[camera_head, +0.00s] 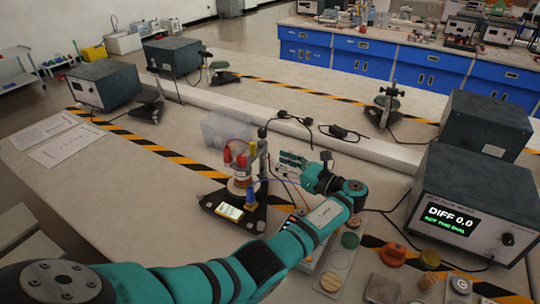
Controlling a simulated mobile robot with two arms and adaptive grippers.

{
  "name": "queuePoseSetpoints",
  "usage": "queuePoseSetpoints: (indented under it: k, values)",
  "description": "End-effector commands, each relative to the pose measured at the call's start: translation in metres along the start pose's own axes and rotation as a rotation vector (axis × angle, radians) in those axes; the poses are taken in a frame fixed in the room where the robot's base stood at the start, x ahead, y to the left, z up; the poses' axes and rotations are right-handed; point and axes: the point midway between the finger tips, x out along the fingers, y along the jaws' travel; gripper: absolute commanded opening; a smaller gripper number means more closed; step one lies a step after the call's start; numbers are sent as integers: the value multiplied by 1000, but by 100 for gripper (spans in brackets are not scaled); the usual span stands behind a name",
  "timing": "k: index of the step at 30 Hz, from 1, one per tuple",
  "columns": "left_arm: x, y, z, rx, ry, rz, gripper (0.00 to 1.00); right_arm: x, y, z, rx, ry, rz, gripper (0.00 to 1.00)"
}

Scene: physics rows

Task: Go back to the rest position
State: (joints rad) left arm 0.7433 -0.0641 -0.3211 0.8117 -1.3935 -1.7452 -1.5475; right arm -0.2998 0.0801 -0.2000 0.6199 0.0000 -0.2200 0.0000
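My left arm, teal with dark joints, comes in from the lower left and reaches across the front of the bench. My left gripper (291,161) points left at the end of it, just right of a small apparatus (239,176) with red, yellow and blue parts on a dark base. I cannot tell whether its fingers touch the apparatus or its wires, or how far apart they are. No held thing can be made out. My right gripper is not in view.
An instrument box (463,210) reading "DIFF 0.0" stands right of my arm. Round coloured pieces (392,255) lie in front of it. A clear block (226,128) sits behind the apparatus. Papers (56,138) lie on the left, where the bench is mostly free.

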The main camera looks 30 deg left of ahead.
Motion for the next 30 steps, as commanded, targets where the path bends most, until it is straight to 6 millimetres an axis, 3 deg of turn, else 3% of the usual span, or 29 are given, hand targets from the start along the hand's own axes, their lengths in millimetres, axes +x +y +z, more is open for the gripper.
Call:
queuePoseSetpoints:
  k: [5,20,30]
  values:
    - [-11,0,0,0,-1,0,28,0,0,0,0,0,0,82]
    - [-11,0,2,-1,-1,0,28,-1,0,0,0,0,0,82]
    - [-11,0,59,-1,-1,0,28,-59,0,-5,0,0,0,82]
